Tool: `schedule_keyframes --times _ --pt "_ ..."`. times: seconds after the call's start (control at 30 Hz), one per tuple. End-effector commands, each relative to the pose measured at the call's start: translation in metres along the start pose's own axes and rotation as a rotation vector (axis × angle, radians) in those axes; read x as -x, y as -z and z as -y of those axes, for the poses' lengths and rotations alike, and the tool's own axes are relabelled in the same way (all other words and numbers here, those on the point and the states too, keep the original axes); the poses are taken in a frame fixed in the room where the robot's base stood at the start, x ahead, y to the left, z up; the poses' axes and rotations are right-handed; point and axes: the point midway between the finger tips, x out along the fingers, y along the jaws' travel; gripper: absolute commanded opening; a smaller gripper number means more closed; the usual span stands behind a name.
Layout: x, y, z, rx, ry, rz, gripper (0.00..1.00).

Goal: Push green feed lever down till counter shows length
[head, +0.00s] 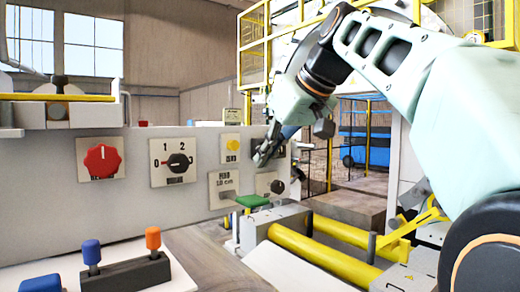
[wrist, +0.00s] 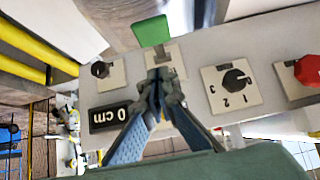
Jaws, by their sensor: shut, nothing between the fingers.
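The green feed lever (head: 252,201) sticks out from the front of the grey panel, low and near its right end. In the wrist view the green lever (wrist: 151,31) lies at the top, beyond my fingertips. My gripper (head: 262,160) is shut and empty, above the lever and close to the panel face, with a gap between them. In the wrist view my gripper (wrist: 160,78) covers part of the lever's pale plate. The black counter (wrist: 108,117) reads 0 cm, upside down in that view. In the head view my gripper largely hides the counter.
The panel carries a red knob (head: 102,161), a numbered selector (head: 174,162), a yellow button (head: 233,145) and a small black knob (head: 278,187) right of the lever. Yellow rollers (head: 320,255) lie below right. Blue and orange control sticks (head: 153,238) stand at front left.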

Motion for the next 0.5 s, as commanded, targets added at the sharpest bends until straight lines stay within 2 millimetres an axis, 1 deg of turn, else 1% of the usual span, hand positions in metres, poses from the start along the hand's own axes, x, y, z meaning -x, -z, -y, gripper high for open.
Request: schedule_keyframes --times 0.03,0.2,0.3,0.5 --pt "-0.013 -0.001 0.000 -0.001 0.003 0.003 0.00" --pt "-0.048 -0.002 0.001 0.000 0.002 0.002 0.00" --pt "-0.056 -0.013 0.000 -0.001 0.000 0.001 0.00" --pt "-0.068 -0.025 0.000 0.000 0.000 0.000 0.00"
